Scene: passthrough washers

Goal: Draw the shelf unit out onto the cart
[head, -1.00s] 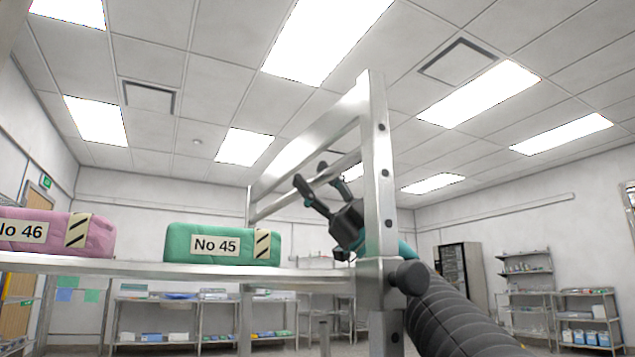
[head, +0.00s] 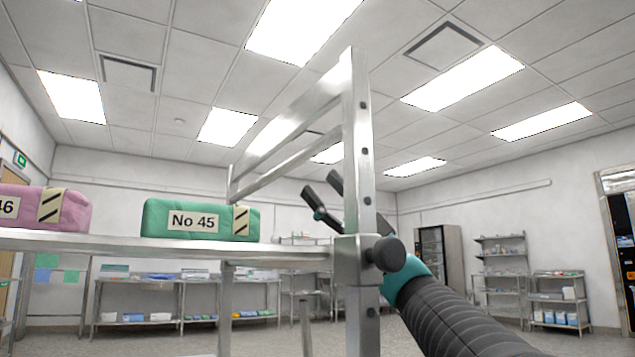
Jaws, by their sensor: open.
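A metal shelf unit (head: 362,130) with an upright post and slanting side rails stands close in front of me. Its shelf (head: 290,251) carries a green pack marked No 45 (head: 185,221) and a pink pack (head: 68,208) whose label ends in 46, cut by the left edge. My gripper (head: 320,182) is open, its two dark fingers pointing up and left, seen beyond the post. The post hides the gripper's base. I see nothing between the fingers. I cannot make out a cart.
Metal racks with supplies (head: 185,298) line the far wall. A dark cabinet (head: 437,258) and more shelves (head: 555,298) stand at the back right. Floor shows free between them and the unit.

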